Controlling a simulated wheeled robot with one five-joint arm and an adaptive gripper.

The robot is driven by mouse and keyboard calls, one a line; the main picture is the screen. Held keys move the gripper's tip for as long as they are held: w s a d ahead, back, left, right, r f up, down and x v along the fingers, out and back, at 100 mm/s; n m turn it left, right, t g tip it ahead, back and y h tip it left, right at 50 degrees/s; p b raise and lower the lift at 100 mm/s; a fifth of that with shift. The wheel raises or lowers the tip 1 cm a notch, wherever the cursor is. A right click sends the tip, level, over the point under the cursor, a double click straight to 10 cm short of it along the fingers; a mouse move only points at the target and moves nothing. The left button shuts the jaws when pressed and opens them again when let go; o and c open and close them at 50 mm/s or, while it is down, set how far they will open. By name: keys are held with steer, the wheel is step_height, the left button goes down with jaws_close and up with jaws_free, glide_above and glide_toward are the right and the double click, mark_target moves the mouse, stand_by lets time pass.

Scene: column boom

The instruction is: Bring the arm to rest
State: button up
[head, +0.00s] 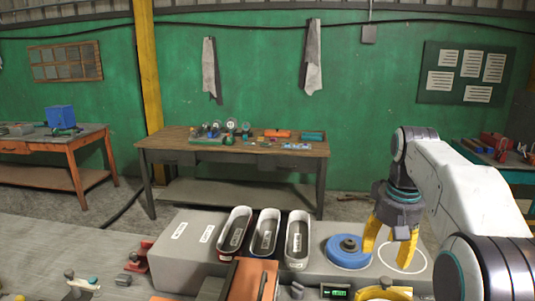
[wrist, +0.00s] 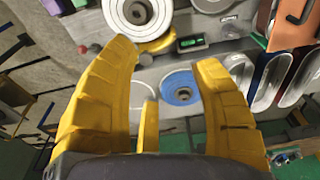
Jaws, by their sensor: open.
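My arm reaches in from the right side of the head view and bends down at its wrist. My gripper (head: 388,245) hangs pointing down above the grey worktop, with its yellow fingers spread apart. In the wrist view, my gripper (wrist: 165,60) is open, with nothing held between the fingers. A blue disc (head: 341,256) with a dark hub lies just left of it in the head view. The disc also shows between the fingers in the wrist view (wrist: 172,87), apart from them. A white ring marking (head: 424,260) on the worktop is partly hidden behind a finger.
Three oblong bins (head: 265,236) stand left of the blue disc, beside a grey box (head: 176,260). A small green display (head: 337,293) and an orange block (head: 252,280) are at the near edge. A wooden bench (head: 235,149) with several items stands behind.

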steer(key=s+a+f+t, duration=0.1)
steer(key=s+a+f, duration=0.1)
steer(key=s, duration=0.6)
steer(key=s+a+f+n+t, duration=0.1)
steer(key=s+a+f, duration=0.2)
steer(key=s, duration=0.5)
steer(key=s+a+f+t+b, duration=0.1)
steer(key=s+f, duration=0.3)
steer(key=s, duration=0.4)
steer(key=shift+s+a+f, duration=0.2)
steer(key=shift+a+f, duration=0.05)
steer(key=shift+a, duration=0.55)
steer(key=shift+c, duration=0.2)
